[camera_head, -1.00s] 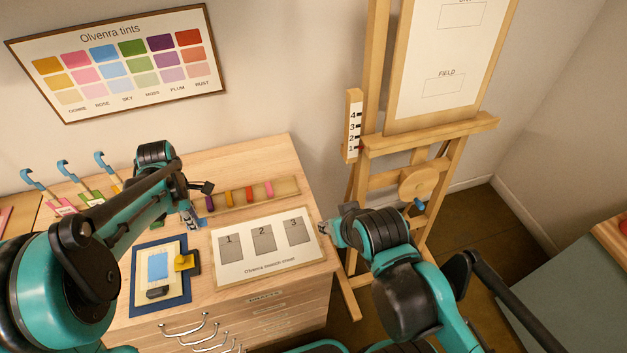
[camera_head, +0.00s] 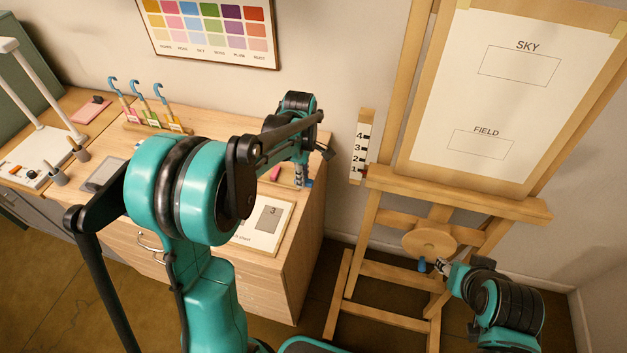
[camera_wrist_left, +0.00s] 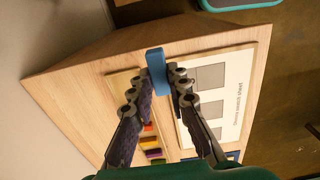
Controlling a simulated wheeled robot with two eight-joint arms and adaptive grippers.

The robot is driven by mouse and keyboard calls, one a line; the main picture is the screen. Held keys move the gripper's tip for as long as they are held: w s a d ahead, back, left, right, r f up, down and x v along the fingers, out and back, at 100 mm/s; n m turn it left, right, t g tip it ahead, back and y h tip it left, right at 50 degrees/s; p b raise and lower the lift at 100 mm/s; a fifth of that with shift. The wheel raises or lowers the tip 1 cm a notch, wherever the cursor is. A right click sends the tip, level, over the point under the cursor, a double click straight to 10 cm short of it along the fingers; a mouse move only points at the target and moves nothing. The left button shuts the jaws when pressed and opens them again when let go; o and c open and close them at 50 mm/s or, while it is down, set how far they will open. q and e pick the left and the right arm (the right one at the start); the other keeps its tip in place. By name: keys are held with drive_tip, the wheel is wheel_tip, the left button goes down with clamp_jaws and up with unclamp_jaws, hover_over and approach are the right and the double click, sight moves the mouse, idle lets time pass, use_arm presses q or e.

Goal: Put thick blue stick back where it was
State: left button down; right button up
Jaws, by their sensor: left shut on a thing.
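The thick blue stick (camera_wrist_left: 157,72) is gripped between the fingertips of my left gripper (camera_wrist_left: 155,88) in the left wrist view. In the head view my left gripper (camera_head: 301,172) hangs over the right end of the table, with the stick hard to make out. The wooden stick tray (camera_wrist_left: 118,82) lies below and beyond the fingers, with several coloured sticks; part of its length is hidden behind a finger.
The swatch sheet (camera_head: 262,240) lies in front of the tray. A rack (camera_head: 150,128) of blue-hooked tools stands at the back left. The easel (camera_head: 460,205) stands right of the table, with a blue-tipped knob (camera_head: 422,265) close to my right gripper.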

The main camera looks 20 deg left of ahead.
use_arm(q)
drive_tip(key=b, duration=0.2)
hover_over(293, 178)
wheel_tip(293, 178, down, 7)
drive_tip(key=shift+s+f, duration=0.1)
wheel_tip(293, 178, down, 3)
drive_tip(key=shift+b, duration=0.75)
drive_tip(key=shift+f, duration=0.4)
drive_tip(key=shift+f, duration=0.1)
drive_tip(key=c, duration=1.5)
unclamp_jaws()
drive_tip(key=shift+o, duration=0.2)
